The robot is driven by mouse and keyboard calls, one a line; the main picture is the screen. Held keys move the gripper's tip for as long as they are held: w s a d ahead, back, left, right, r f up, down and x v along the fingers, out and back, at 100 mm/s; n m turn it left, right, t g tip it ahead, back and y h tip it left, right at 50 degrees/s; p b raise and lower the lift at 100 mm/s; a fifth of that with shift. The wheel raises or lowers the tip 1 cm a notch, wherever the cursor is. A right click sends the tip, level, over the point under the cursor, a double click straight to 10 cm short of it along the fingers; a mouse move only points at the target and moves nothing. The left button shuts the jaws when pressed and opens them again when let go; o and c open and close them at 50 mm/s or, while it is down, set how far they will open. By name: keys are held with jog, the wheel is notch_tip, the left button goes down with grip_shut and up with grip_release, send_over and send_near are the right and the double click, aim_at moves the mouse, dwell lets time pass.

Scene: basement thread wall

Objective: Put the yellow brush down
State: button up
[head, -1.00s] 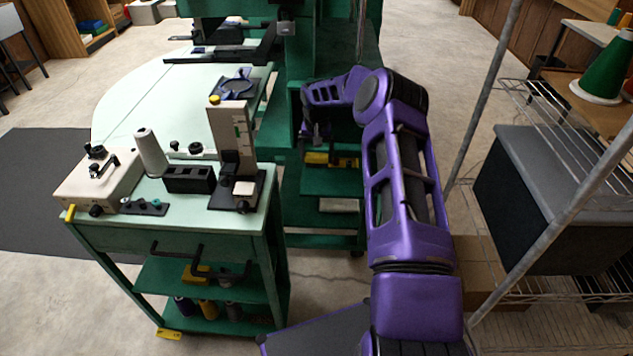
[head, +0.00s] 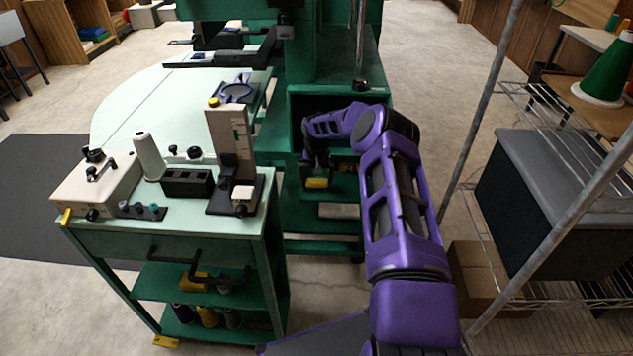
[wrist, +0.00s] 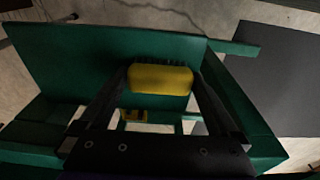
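The yellow brush (wrist: 160,78) lies crosswise between the two dark fingers of my gripper (wrist: 160,80) in the wrist view. Its ends meet the fingers, and a thin row of dark bristles shows along its far edge. In the head view the brush (head: 316,183) hangs below my gripper (head: 314,167), in the opening of the green machine stand. A green surface (wrist: 100,50) lies beneath it in the wrist view. I cannot tell whether the brush touches that surface.
Another yellow piece (wrist: 133,115) shows beyond the gripper's base in the wrist view. The stand's green walls enclose the opening. A green cart (head: 265,225) with sewing tools stands at left, and a wire rack (head: 520,90) stands at right.

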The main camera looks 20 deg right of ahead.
dwell(0.3)
jog(key=shift+r+p, duration=0.2)
jog(key=shift+p, duration=0.2)
notch_tip(320, 180, up, 16)
jog(key=s+p, duration=0.1)
jog(key=s, duration=0.1)
jog(key=shift+s+a+r+p, duration=0.15)
jog(key=shift+a+r+p, duration=0.1)
jog(key=shift+a+p, duration=0.15)
